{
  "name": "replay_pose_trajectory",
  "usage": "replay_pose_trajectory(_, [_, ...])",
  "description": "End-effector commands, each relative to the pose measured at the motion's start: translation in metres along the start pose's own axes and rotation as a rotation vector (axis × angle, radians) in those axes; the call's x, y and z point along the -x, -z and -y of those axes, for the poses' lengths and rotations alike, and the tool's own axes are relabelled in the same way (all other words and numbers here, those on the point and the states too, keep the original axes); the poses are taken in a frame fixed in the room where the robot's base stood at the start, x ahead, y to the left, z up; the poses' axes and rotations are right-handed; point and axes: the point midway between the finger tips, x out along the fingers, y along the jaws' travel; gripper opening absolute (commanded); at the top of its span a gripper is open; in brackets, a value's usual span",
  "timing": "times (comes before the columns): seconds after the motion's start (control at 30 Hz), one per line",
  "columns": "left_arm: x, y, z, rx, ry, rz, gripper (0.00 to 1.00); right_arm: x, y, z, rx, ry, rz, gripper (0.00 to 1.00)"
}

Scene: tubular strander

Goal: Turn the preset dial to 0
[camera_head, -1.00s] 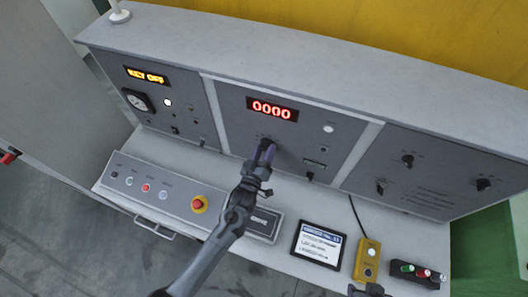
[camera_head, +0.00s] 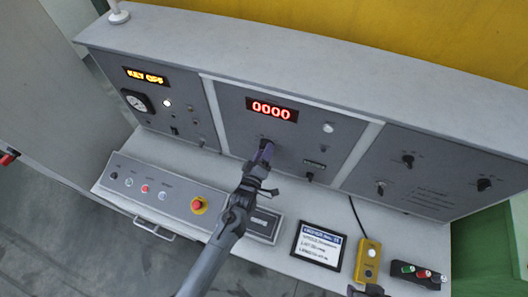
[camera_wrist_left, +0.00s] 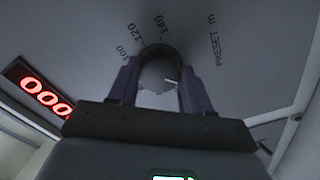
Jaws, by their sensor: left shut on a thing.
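The preset dial (camera_wrist_left: 158,72) is a dark round knob with a pale pointer line, in the left wrist view. The printed numbers 100, 120 and 140 and the words PRESET m show beside it. My left gripper (camera_wrist_left: 160,88) is shut on the dial, with one purple finger on each side. In the head view my left gripper (camera_head: 264,152) reaches the middle panel (camera_head: 232,125) and hides most of the dial. The zero mark is not visible. My right gripper (camera_head: 368,291) shows only partly at the bottom edge; its jaws are unclear.
A red display (camera_head: 271,109) above the dial reads 0000. A red emergency button (camera_head: 198,205) sits on the desk left of my arm. A tablet (camera_head: 318,246), a yellow box (camera_head: 367,262) and a small button box (camera_head: 418,275) lie to the right.

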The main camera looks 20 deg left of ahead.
Motion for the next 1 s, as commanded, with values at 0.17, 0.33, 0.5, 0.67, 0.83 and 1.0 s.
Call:
replay_pose_trajectory(0.17, [0.000, 0.000, 0.000, 0.001, 0.000, 0.000, 0.18, 0.000, 0.000, -0.002, 0.006, -0.005, 0.001, 0.43])
replay_pose_trajectory(0.33, [0.000, 0.000, 0.000, 0.000, 0.000, 0.000, 0.73, 0.000, 0.000, -0.002, 0.007, -0.005, 0.001, 0.43])
replay_pose_trajectory(0.5, [0.000, 0.000, 0.000, 0.000, 0.000, 0.000, 0.74, 0.000, 0.000, -0.002, 0.006, -0.005, 0.001, 0.43])
replay_pose_trajectory(0.67, [0.001, 0.000, 0.000, 0.000, 0.000, 0.000, 0.74, 0.000, 0.000, -0.001, 0.004, -0.003, 0.000, 0.43])
replay_pose_trajectory(0.83, [0.014, -0.001, 0.001, 0.000, 0.001, 0.001, 0.74, -0.001, 0.000, 0.000, 0.000, 0.000, -0.001, 0.43])
replay_pose_trajectory(1.0, [0.040, -0.002, 0.002, 0.001, 0.001, 0.001, 0.74, -0.004, -0.001, 0.001, -0.003, 0.002, -0.002, 0.43])
